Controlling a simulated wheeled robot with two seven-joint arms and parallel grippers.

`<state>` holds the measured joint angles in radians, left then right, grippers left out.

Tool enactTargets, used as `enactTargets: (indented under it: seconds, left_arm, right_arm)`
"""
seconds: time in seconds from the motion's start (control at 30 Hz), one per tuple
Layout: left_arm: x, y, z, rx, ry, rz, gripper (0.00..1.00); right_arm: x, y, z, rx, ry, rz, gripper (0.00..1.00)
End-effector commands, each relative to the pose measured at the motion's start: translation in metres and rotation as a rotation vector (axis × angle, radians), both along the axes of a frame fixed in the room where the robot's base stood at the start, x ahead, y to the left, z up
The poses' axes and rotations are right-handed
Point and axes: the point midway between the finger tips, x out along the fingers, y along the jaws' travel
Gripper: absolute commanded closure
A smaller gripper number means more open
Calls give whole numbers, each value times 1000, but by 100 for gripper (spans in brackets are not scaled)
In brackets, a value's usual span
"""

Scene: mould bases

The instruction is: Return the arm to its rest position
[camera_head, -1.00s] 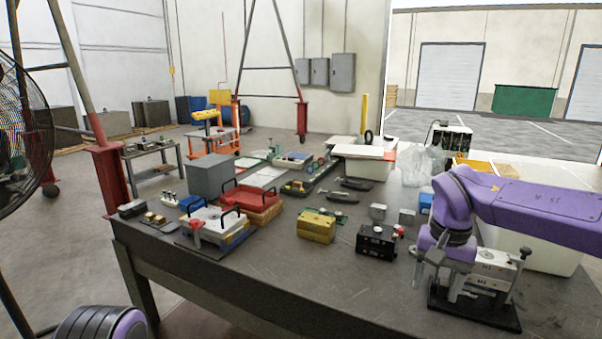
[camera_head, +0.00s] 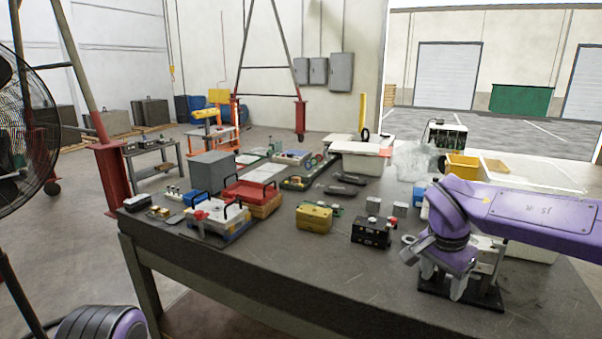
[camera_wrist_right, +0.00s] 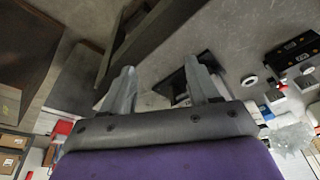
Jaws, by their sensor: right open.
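My purple right arm comes in from the right in the head view. Its gripper (camera_head: 442,283) is above the right part of the table, in front of a grey mould base on a black plate (camera_head: 482,297), which it partly hides. In the right wrist view the two fingers of the right gripper (camera_wrist_right: 160,88) stand apart with nothing between them. The black plate (camera_wrist_right: 177,80) shows behind the fingers there. My left gripper is not in view; a purple and grey part of me shows at the lower left of the head view.
A black block (camera_head: 371,232), a yellow block (camera_head: 314,217) and a red tray (camera_head: 250,191) stand on the dark table (camera_head: 290,262). A grey box (camera_head: 212,172) stands farther back. The table's front middle is clear. A fan (camera_head: 25,140) stands at left.

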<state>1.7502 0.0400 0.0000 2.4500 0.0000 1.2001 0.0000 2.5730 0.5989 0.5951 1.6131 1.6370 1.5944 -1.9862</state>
Motion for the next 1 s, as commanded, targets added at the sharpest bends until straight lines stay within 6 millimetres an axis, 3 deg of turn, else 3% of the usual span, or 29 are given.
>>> enactTargets:
  seconds: [0.13, 0.23, 0.37, 0.4, 0.47, 0.57, 0.7, 0.8, 0.9, 1.0]
  left_arm:
    - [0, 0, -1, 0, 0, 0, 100]
    - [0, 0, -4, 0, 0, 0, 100]
    - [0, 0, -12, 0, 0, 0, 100]
    - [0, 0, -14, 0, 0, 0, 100]
    - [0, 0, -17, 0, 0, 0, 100]
    - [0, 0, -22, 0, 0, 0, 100]
    - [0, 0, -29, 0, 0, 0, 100]
    - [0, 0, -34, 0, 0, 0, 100]
    - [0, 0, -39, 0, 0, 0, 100]
    - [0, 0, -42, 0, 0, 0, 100]
  right_arm:
    - [6, -21, -22, -147, -129, -178, 40]
    - [10, -35, -58, -278, -265, -282, 40]
    - [0, -43, -141, -412, -484, -282, 40]
    - [-9, -40, -171, -417, -536, -243, 40]
    - [-28, -33, -213, -398, -578, -173, 40]
    - [-70, -21, -275, -333, -568, -47, 40]
    - [-148, -7, -347, -237, -445, 128, 40]
    - [-213, -5, -385, -194, -307, 265, 40]
    - [-270, -10, -409, -184, -170, 384, 40]
    - [-309, -19, -423, -199, -73, 430, 40]
